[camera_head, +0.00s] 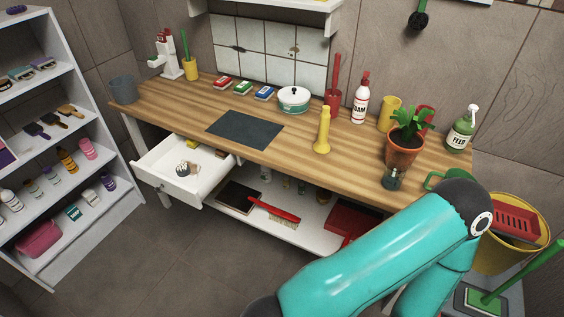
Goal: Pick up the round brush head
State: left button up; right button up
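A small round thing with a pale and dark side (182,169) lies in the open white drawer (163,186) under the left part of the bench. It looks like the round brush head, but it is too small to be sure. Small yellow and brown things lie near it in the drawer. One teal arm of mine crosses the lower right of the head view, bent at its dark elbow. Neither gripper shows in this view.
The wooden bench (300,148) holds a dark mat (245,129), a yellow bottle-like thing (323,132) and a potted plant (404,150). A red brush (272,210) lies on the lower shelf. A white shelf unit stands at left, with clear floor in front.

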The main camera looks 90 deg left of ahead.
aim_at(182, 170)
jog(key=z, duration=0.35)
jog(key=i, duration=0.35)
jog(key=u, duration=2.9)
jog(key=i, duration=0.3)
jog(key=u, duration=1.6)
jog(key=k, duration=0.55)
jog(key=u, duration=0.5)
jog(key=i, duration=1.55)
jog(key=z, duration=0.45)
